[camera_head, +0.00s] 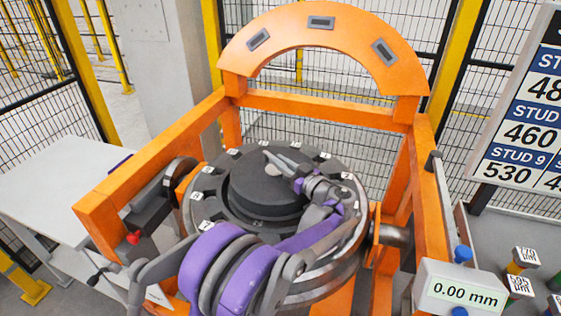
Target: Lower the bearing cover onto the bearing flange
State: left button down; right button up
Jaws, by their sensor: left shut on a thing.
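The bearing cover (255,192) is a dark grey round piece with a raised middle, in the centre of the head view. Around it is a notched dark ring with white numbered tags, which looks like the bearing flange (207,208). I cannot tell whether the cover touches the flange or hangs just above it. My left gripper (273,163) reaches over the cover from the lower right, shut on a part near its centre, seemingly the cover's handle. The fingers and my purple and grey arm hide the cover's right and front parts. My right gripper is not in view.
An orange gantry frame (262,101) with a large arch (320,22) surrounds the wheelset. A box reading 0.00 mm (463,289) stands at the lower right, near small labelled blocks (525,258). A white table (60,185) is at the left.

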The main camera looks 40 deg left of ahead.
pick_arm(q)
jog(key=shift+f+b, duration=0.5)
jog(key=shift+f, duration=0.55)
jog(key=c, duration=0.8)
grip_release()
jog(key=shift+o, duration=0.2)
notch_tip(320, 180, up, 10)
jog(key=shift+r+p, duration=0.1)
jog(key=shift+p, duration=0.3)
